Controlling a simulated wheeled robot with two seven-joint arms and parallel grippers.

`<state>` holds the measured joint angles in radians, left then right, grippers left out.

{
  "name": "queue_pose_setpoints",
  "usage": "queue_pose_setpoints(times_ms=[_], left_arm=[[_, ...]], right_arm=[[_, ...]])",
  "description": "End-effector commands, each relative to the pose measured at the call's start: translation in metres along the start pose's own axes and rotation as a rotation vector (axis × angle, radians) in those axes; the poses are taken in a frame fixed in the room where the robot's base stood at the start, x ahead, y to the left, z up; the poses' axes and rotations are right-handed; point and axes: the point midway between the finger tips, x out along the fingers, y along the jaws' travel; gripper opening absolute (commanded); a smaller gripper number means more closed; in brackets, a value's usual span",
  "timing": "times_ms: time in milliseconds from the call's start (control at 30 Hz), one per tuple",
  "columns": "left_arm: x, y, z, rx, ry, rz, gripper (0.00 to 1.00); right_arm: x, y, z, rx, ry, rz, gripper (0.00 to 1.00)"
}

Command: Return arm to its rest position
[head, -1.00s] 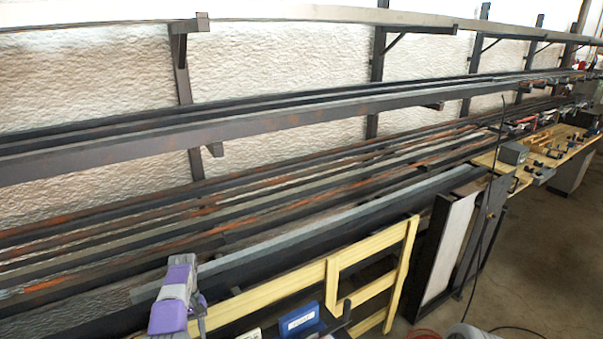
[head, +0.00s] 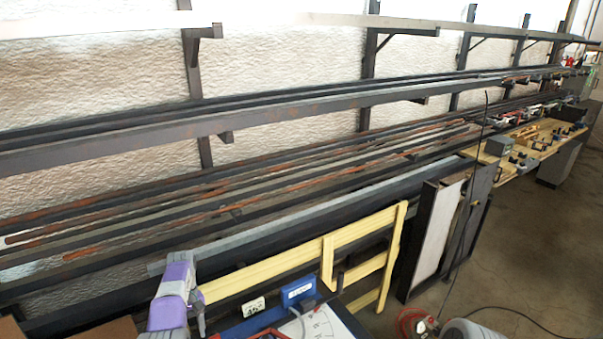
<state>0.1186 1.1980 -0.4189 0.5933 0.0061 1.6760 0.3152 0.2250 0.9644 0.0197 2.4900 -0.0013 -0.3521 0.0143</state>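A purple and grey arm part of mine (head: 174,293) rises from the bottom edge, left of centre. No gripper fingers can be made out on it, and neither gripper shows. Behind and to the right of it stands a pale yellow wooden frame (head: 290,258) made of long bars and short uprights. The bottom edge of the picture cuts off whatever lies below my arm part.
A wall rack carries long dark and rusty bars (head: 200,209). A blue box (head: 298,290), a white card (head: 253,307) and a white sheet with drawings (head: 318,323) lie low in front. A wooden workbench (head: 540,137) stands far right. Open floor (head: 543,235) lies at right.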

Motion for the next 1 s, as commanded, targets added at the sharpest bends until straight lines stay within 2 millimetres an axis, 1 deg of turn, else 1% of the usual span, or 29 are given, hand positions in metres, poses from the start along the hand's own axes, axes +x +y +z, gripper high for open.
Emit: queue_pose_setpoints(times_ms=[167,367,467,567,667,700,767,800,867,900,967,1000], left_arm=[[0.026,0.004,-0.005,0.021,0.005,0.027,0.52],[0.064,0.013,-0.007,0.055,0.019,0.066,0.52],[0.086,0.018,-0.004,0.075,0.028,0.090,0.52],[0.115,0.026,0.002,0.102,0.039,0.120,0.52],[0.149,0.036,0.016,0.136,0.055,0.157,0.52],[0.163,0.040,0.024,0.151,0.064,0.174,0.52],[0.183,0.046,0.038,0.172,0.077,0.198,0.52],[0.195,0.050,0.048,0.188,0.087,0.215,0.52],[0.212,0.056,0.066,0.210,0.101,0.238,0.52],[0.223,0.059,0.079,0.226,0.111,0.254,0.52],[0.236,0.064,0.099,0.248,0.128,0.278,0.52],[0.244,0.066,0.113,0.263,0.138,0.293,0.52]], right_arm=[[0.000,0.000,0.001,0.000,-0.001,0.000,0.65],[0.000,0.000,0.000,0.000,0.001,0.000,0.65],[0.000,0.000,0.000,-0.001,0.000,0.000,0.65],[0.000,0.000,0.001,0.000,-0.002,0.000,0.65],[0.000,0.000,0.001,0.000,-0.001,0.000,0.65],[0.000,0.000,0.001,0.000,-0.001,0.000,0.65],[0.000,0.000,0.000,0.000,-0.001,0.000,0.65],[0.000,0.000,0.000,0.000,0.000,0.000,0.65],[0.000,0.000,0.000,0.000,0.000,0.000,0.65],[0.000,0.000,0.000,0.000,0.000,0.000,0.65],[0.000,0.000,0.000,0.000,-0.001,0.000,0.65],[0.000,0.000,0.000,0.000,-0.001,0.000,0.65]])
